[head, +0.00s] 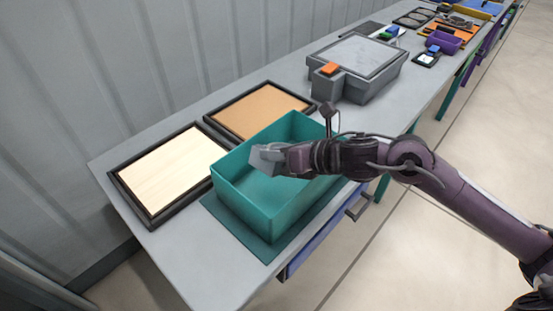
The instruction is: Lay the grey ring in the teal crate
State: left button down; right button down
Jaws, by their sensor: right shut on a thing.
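The teal crate (240,213) stands open on a teal mat at the front of the grey table. My right gripper (281,158) reaches in from the right and is over the crate's opening. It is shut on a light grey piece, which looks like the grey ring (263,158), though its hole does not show. The piece appears above the crate floor; its exact height I cannot tell. The part of the crate behind my right gripper and wrist is hidden. My left gripper is not in view.
Two dark-framed trays, one pale wood (165,174) and one tan (259,108), lie left of and behind the crate. A grey machine (360,62) with an orange block (329,69) stands beyond. Purple, orange and blue items line the far tables. A corrugated wall is at left.

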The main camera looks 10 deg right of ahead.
notch_tip(320, 180, down, 2)
jog(key=shift+f, duration=0.1)
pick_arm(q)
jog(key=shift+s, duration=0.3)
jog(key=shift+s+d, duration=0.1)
pick_arm(e)
jog(key=shift+f, duration=0.1)
jog(key=c, duration=1.2)
grip_release()
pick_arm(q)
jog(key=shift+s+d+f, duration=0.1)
